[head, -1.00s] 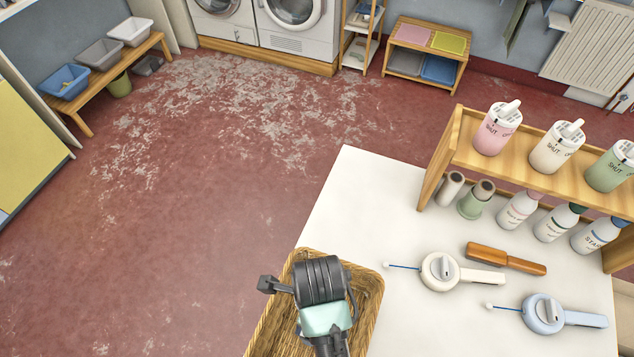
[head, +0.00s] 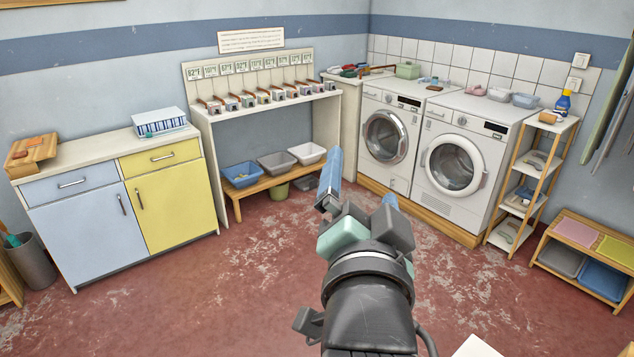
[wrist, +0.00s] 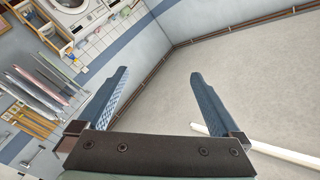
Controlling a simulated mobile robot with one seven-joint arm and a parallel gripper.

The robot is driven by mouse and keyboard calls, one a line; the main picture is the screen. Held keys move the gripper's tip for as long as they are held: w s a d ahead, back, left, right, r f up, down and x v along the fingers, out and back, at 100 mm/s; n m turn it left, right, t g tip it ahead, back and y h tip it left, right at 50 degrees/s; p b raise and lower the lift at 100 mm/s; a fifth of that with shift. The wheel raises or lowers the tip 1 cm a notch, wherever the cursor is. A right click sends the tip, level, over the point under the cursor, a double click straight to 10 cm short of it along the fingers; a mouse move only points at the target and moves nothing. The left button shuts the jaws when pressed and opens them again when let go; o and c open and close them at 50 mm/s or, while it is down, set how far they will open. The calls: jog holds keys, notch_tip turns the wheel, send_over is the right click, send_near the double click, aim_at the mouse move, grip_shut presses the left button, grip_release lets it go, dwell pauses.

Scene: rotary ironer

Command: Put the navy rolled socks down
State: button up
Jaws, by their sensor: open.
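My gripper (head: 360,180) is raised in the middle of the head view, with its blue fingers pointing away from me toward the far wall. In the wrist view its two fingers (wrist: 161,75) stand wide apart with nothing between them. I cannot make out the navy rolled socks in either view now. The wicker basket is out of view.
A blue and yellow cabinet (head: 165,200) stands at left. A low wooden bench (head: 235,190) holds blue, grey and white tubs. Two white washing machines (head: 450,165) stand behind my gripper. A slim shelf (head: 535,175) is at right. The red floor (head: 220,300) is clear.

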jog(key=s+a+r+n+t, duration=0.1)
jog(key=s+r+n+t, duration=0.2)
jog(key=r, duration=0.4)
jog(key=s+a+r+n+t+y, duration=0.1)
jog(key=s+a+r+n+t, duration=0.1)
jog(key=s+r, duration=0.3)
jog(key=s+a+r+n+t+y, duration=0.1)
jog(key=s+r+n+t, duration=0.3)
jog(key=r, duration=0.7)
jog(key=shift+s+a, duration=0.2)
jog(key=shift+a, duration=0.5)
